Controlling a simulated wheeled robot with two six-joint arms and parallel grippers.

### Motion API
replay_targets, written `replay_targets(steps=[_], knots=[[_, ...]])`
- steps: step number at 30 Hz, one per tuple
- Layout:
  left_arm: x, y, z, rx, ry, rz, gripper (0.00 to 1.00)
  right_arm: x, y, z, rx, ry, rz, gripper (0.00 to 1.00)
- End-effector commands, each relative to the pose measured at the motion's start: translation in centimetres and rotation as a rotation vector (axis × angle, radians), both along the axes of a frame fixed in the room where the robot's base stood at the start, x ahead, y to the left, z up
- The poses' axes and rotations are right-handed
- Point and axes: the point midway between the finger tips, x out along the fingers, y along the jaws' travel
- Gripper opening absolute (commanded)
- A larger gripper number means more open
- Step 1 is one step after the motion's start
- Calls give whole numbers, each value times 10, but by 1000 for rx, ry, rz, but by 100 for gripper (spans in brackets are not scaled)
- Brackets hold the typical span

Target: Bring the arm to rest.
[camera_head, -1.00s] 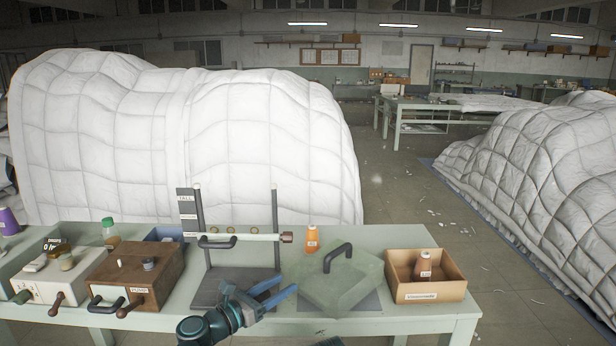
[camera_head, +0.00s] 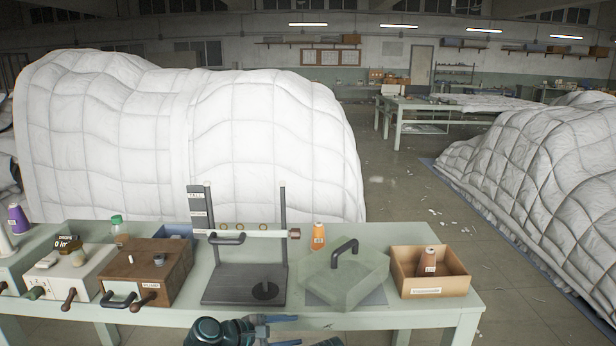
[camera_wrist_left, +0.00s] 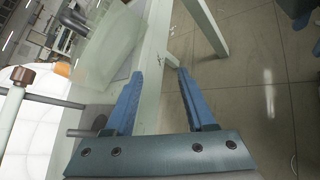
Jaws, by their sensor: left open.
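My left gripper (camera_head: 283,331) is low at the front edge of the table (camera_head: 362,318), at the bottom of the head view. In the left wrist view its two blue fingers (camera_wrist_left: 160,100) are spread apart with nothing between them. Past the fingers that view shows the table's edge, a table leg and the tiled floor. The right gripper cannot be made out; only a small dark piece shows at the bottom edge of the head view.
On the table stand a brown wooden box (camera_head: 148,272), a dark upright frame with a bar (camera_head: 244,270), a translucent green block with a black handle (camera_head: 340,275), an orange spool (camera_head: 318,236) and a cardboard box (camera_head: 430,282). White duvet heaps (camera_head: 190,130) lie behind.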

Motion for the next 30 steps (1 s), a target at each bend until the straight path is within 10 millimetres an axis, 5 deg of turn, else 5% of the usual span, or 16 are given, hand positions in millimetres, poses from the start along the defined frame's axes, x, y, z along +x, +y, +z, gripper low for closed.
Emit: replay_targets(steps=[5, 9, 16, 20, 30], knots=[[-32, 17, -58, 471, -136, -327, 55, 0, 0, 0, 0, 0, 0, 50], [-58, 48, -94, 806, -203, -642, 55, 0, 0, 0, 0, 0, 0, 50], [-87, 101, -118, 1135, -219, -1073, 55, 0, 0, 0, 0, 0, 0, 50], [-100, 127, -119, 1252, -200, -1289, 55, 0, 0, 2, 0, 0, 0, 50], [-115, 84, -37, 1246, -228, -1398, 55, 0, 0, 84, 0, 0, 0, 50]])
